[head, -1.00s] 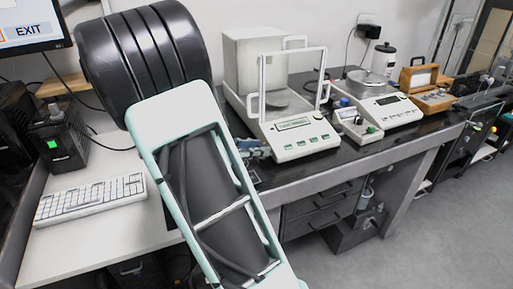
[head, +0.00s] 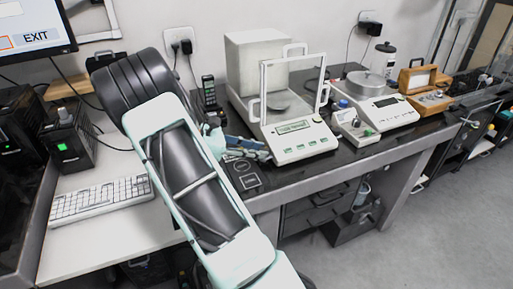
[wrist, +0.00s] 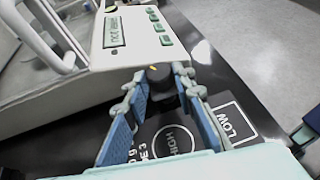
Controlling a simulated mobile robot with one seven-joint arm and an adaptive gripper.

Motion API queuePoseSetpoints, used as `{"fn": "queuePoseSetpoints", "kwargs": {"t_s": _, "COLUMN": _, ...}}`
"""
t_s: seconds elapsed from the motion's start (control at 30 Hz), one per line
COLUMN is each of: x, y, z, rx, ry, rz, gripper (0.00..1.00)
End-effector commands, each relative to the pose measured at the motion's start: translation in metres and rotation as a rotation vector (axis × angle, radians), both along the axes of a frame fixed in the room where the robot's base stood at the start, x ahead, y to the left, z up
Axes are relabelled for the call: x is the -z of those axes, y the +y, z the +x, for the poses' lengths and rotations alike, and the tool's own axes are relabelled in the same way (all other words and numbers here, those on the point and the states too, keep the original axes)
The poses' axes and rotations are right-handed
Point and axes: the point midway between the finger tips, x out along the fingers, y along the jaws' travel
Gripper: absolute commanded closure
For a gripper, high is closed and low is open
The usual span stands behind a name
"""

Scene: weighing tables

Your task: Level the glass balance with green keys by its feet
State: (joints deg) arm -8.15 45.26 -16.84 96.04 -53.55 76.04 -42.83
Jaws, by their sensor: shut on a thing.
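The glass balance with green keys is a cream case (head: 304,147) with a framed glass draft shield (head: 292,85), standing on the dark bench. Its display and green keys also show on the case in the wrist view (wrist: 133,52). A black round foot (wrist: 158,74) with a yellow mark protrudes from its near corner. My gripper (wrist: 162,88) has its blue-padded fingers shut on this foot, one on each side. In the head view my gripper (head: 266,156) is at the balance's front left corner, and the foot is hidden there.
A small cream device (head: 355,127) and another balance (head: 385,109) stand to the right. A keyboard (head: 100,199) lies on the white desk at left.

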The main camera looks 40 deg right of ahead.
Motion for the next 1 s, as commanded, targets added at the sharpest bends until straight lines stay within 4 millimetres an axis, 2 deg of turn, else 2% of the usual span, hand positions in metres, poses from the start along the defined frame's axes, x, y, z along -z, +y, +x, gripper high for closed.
{"fn": "queuePoseSetpoints", "kwargs": {"t_s": 0.13, "x": -0.001, "y": 0.000, "z": 0.000, "rx": -0.001, "ry": -0.001, "rz": -0.002, "gripper": 1.00}}
{"fn": "queuePoseSetpoints", "kwargs": {"t_s": 0.17, "x": -0.001, "y": 0.000, "z": 0.000, "rx": -0.001, "ry": -0.001, "rz": -0.002, "gripper": 0.75}}
{"fn": "queuePoseSetpoints", "kwargs": {"t_s": 0.3, "x": -0.001, "y": 0.000, "z": 0.000, "rx": -0.001, "ry": -0.001, "rz": -0.002, "gripper": 0.60}}
{"fn": "queuePoseSetpoints", "kwargs": {"t_s": 0.67, "x": -0.002, "y": 0.004, "z": 0.002, "rx": -0.003, "ry": -0.001, "rz": 0.000, "gripper": 0.59}}
{"fn": "queuePoseSetpoints", "kwargs": {"t_s": 0.77, "x": -0.006, "y": 0.014, "z": 0.007, "rx": -0.005, "ry": -0.003, "rz": 0.001, "gripper": 0.59}}
{"fn": "queuePoseSetpoints", "kwargs": {"t_s": 1.0, "x": -0.026, "y": 0.057, "z": 0.024, "rx": -0.006, "ry": -0.004, "rz": 0.000, "gripper": 0.59}}
